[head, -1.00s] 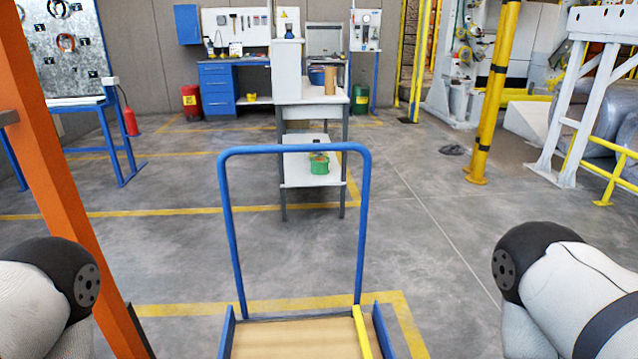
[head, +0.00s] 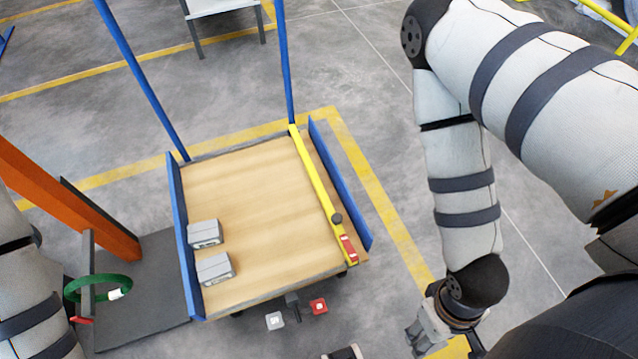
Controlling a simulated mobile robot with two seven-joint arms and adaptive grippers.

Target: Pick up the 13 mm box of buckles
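Two small grey boxes lie on the left side of the wooden cart deck (head: 262,195) in the head view. The farther box (head: 204,233) and the nearer box (head: 214,268) each have a label on the front side, too small to read, so I cannot tell which is the 13 mm one. My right gripper (head: 416,342) hangs at the lower right, beyond the cart's right edge and apart from both boxes. Whether its fingers are open or shut is unclear. My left arm shows at the left edge, but its gripper is not clearly in view.
A yellow bar tool (head: 322,190) with a red end lies along the deck's right side. Blue side rails (head: 341,185) edge the cart. An orange post (head: 75,205) stands at left, near a green ring (head: 97,288). The deck's middle is clear.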

